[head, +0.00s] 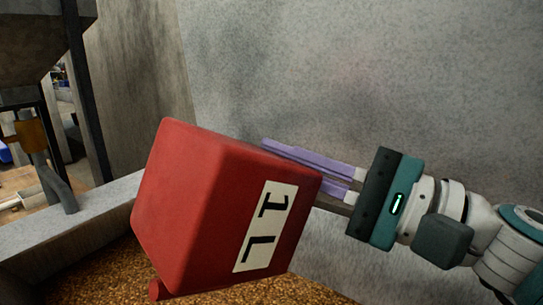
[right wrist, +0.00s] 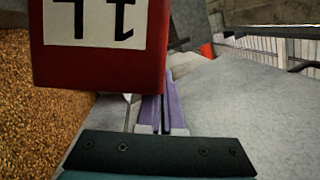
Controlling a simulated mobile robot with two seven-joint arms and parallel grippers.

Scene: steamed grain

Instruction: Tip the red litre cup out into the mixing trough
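The red litre cup (head: 190,205), a boxy cup with a white "1 L" label, is tilted on its side in the head view, above brown grain (head: 100,280). The grain lies in the grey mixing trough (head: 75,217). My right gripper (head: 305,165) reaches in from the right, its purple fingers close together at the cup's far side. It appears shut on the cup, though the gripped part is hidden. In the right wrist view the cup (right wrist: 100,70) hangs beyond the fingers, its label upside down. The cup's opening and contents are not visible. My left gripper is not in view.
A tall grey wall (head: 350,60) stands behind the cup. A dark hopper on legs (head: 40,45) stands at the upper left. In the right wrist view, grain (right wrist: 35,130) lies left and a bare grey surface (right wrist: 245,100) right.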

